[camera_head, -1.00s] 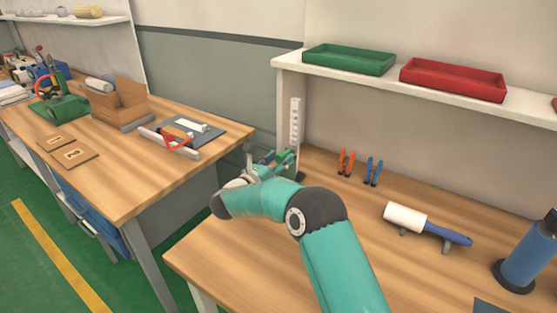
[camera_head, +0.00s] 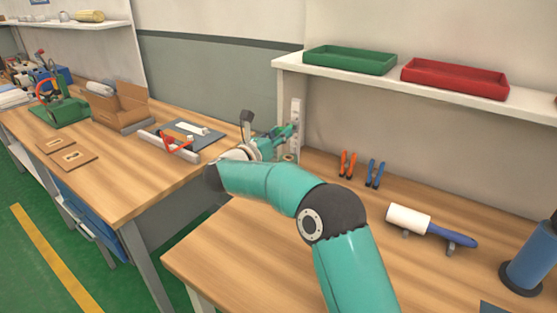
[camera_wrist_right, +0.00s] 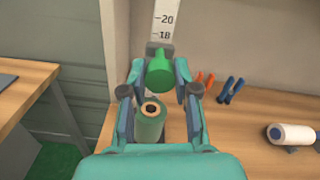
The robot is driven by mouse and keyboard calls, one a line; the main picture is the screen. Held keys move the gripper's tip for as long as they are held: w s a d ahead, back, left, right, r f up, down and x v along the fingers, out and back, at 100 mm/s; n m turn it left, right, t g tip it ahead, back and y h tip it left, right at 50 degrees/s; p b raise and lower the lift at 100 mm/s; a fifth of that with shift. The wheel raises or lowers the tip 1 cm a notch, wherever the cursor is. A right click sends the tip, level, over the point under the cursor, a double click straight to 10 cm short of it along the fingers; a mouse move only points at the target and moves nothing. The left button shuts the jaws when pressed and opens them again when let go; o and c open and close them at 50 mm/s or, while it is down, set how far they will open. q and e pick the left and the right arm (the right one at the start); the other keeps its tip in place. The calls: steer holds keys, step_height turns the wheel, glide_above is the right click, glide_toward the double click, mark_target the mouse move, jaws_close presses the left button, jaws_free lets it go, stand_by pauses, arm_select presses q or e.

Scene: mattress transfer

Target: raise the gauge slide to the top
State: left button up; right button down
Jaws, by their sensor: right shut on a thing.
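The gauge is an upright white scale (camera_head: 295,108) at the left end of the right bench, by the shelf's end panel. In the right wrist view its scale (camera_wrist_right: 164,22) shows the marks 20 and 18 above the slide. The slide has a green knob (camera_wrist_right: 160,72). My right gripper (camera_wrist_right: 160,80) is shut on this knob, with a finger on each side. In the head view my right gripper (camera_head: 290,132) is partly up the scale and hides the slide. My left gripper is in neither view.
A green roll (camera_wrist_right: 149,124) stands below the knob. Orange pliers (camera_head: 347,164), blue pliers (camera_head: 375,173) and a white lint roller (camera_head: 408,218) lie to the right. A shelf (camera_head: 440,91) with a green tray (camera_head: 350,60) and a red tray (camera_head: 455,78) overhangs the bench.

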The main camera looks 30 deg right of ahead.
mark_target(280, 129)
step_height(280, 129, up, 5)
steer(key=shift+d+f, duration=0.1)
steer(key=c, duration=1.2)
jaws_free()
steer(key=o, duration=0.4)
steer(key=shift+w+f, duration=0.1)
steer(key=shift+c, duration=0.2)
steer(key=shift+f, duration=0.1)
steer(key=v, duration=1.2)
